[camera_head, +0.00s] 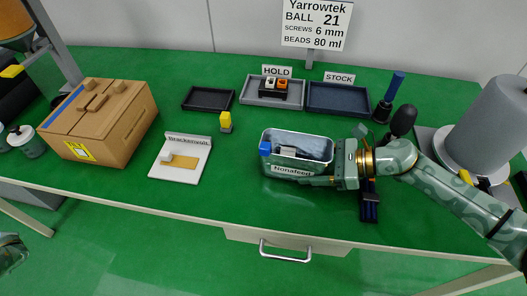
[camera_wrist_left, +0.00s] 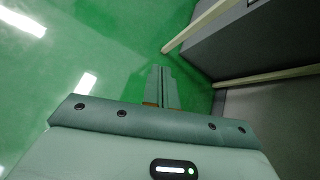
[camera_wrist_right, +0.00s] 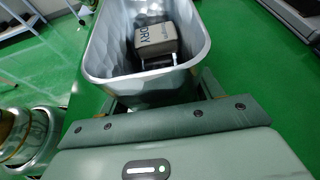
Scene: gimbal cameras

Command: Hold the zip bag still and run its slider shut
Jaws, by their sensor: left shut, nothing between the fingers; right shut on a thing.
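The zip bag (camera_head: 291,170) looks like a silvery, open-topped pouch labelled "Nonafeed" and lies on the green table right of centre. Its mouth gapes open. A blue block, seemingly the slider (camera_head: 265,148), sits at the bag's left end, away from my right gripper. My right gripper (camera_head: 325,168) is shut on the bag's right end, one finger along its front side. In the right wrist view the bag (camera_wrist_right: 103,50) stands between the fingers, with a grey "DRY" packet (camera_wrist_right: 157,40) inside. My left gripper (camera_wrist_left: 161,88) is shut and empty, over the floor beside the table.
A white board (camera_head: 185,155) with a tan pad and a cardboard box (camera_head: 105,120) are at left. A yellow-topped block (camera_head: 226,121) stands behind. HOLD (camera_head: 252,98) and STOCK (camera_head: 345,100) trays lie at the back. A large grey roll (camera_head: 490,125) stands at right. The table between board and bag is clear.

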